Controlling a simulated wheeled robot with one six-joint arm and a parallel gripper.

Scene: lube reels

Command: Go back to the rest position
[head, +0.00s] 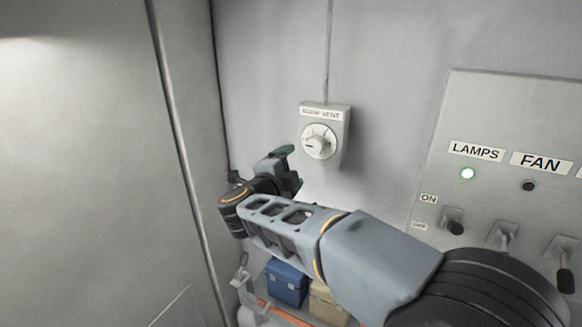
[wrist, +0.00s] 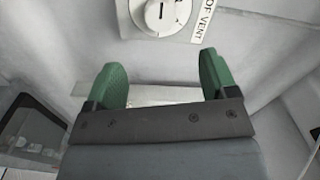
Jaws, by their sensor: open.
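My gripper (head: 289,167) is just left of and below the vent dial box in the head view, apart from it. In the wrist view my gripper (wrist: 164,78) shows two green fingers spread wide with nothing between them. The vent dial (head: 319,141) is a round white knob on a small grey box fixed to the wall. The dial (wrist: 161,13) also shows at the top of the wrist view, beyond the fingertips and partly cut off by the frame edge.
A switch panel (head: 513,105) with LAMPS and FAN labels stands at the right, its LAMPS light lit green. Below my arm are a blue box (head: 287,283) and a beige box (head: 326,304). A grey wall panel (head: 90,170) fills the left.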

